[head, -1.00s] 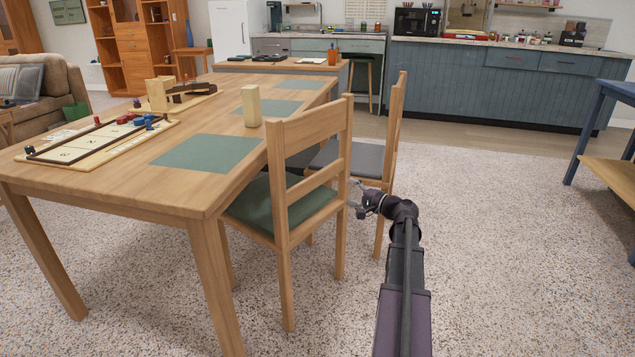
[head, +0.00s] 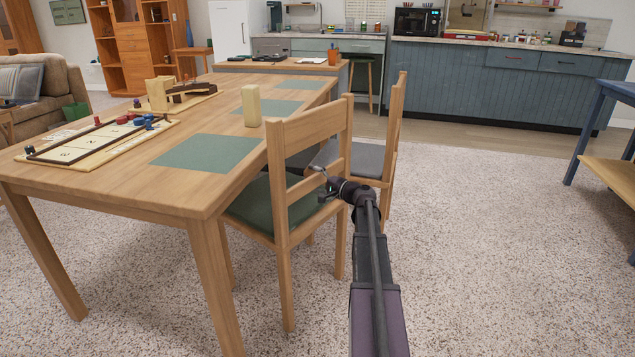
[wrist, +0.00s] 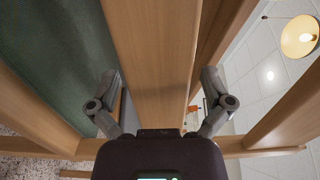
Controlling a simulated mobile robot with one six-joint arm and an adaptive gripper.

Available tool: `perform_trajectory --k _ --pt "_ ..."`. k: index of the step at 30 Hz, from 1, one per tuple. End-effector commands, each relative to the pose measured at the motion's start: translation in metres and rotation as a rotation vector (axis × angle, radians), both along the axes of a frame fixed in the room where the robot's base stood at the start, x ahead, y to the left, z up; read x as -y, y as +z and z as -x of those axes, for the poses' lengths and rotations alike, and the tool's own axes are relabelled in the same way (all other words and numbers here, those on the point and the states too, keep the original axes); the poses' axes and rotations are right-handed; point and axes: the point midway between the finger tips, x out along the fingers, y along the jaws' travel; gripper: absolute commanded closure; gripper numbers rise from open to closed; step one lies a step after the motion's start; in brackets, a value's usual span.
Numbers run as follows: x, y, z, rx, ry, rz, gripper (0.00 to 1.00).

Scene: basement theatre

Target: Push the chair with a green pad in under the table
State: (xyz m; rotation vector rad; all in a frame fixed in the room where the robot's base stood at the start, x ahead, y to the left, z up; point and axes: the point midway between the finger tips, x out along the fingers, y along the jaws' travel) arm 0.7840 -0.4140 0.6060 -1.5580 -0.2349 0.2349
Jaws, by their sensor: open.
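The chair with the green pad (head: 311,129) stands upright at the table's right long side, its back facing me. The front of its green pad (head: 258,208) reaches under the edge of the wooden table (head: 214,87). My gripper (head: 322,184) is at the chair's back, by the lower rail near its right post. In the wrist view my gripper (wrist: 161,82) is open, one finger on each side of a wooden rail (wrist: 155,50) of the chair. The green pad (wrist: 40,65) shows at left there. I cannot tell whether the fingers touch the rail.
A second chair (head: 393,125) with a grey pad stands just beyond, also at the table. Speckled carpet (head: 480,230) is open to the right, up to a blue-legged table (head: 590,125).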

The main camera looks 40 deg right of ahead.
Motion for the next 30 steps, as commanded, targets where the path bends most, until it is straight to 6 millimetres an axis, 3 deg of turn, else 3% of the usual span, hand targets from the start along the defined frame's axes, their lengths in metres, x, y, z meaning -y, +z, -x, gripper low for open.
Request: perform_trajectory --k 9,18,30 --pt "-0.0005 0.0000 -0.0010 0.000 0.000 0.000 0.03" --pt "-0.0008 0.0002 -0.0012 0.001 0.001 0.000 0.90" --pt "-0.0012 -0.0038 -0.0019 0.001 0.002 -0.001 0.90"
